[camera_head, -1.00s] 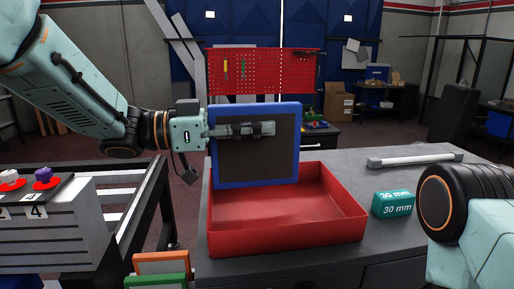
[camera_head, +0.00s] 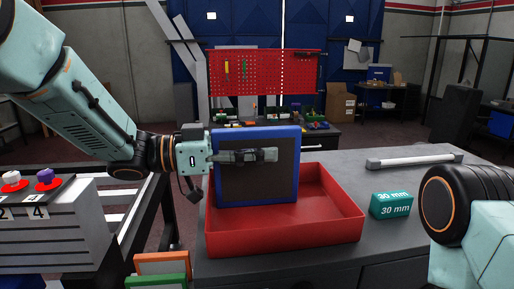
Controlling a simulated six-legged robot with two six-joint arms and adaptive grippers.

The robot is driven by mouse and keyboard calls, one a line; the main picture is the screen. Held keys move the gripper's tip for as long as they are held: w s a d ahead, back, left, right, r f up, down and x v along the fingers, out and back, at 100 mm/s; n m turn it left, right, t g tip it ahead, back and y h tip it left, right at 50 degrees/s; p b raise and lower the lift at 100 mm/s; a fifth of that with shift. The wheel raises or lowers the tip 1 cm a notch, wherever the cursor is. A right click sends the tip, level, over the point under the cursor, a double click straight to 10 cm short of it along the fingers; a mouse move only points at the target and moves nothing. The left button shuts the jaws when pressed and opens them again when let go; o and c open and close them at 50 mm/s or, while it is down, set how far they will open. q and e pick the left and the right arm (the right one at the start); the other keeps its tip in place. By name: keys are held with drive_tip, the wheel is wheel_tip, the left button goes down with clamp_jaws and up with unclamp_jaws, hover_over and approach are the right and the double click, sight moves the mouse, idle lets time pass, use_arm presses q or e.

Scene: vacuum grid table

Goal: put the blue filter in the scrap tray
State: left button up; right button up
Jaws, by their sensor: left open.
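The blue filter (camera_head: 256,190), a square blue frame with a dark grey panel, is upright at the back left of the red scrap tray (camera_head: 290,240). Its lower edge is inside the tray walls; I cannot tell whether it touches the tray floor. My left gripper (camera_head: 250,156) reaches in from the left. Its open fingers lie across the upper part of the filter's near face. Contact between fingers and filter is unclear. My right arm shows at the right edge, but its gripper is out of view.
A green 30 mm block (camera_head: 391,205) stands right of the tray on the grey table (camera_head: 340,160). A pale bar (camera_head: 415,161) lies further back. Orange and green frames (camera_head: 161,265) are at the front left. The tray's right side is empty.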

use_arm(q)
drive_tip(key=shift+a, duration=0.1)
drive_tip(key=s+a+b, duration=0.1)
drive_tip(key=s+a, duration=0.1)
drive_tip(key=a, duration=0.9)
drive_tip(key=shift+s+a, duration=0.2)
drive_tip(key=shift+a, duration=0.2)
drive_tip(key=shift+r, duration=0.1)
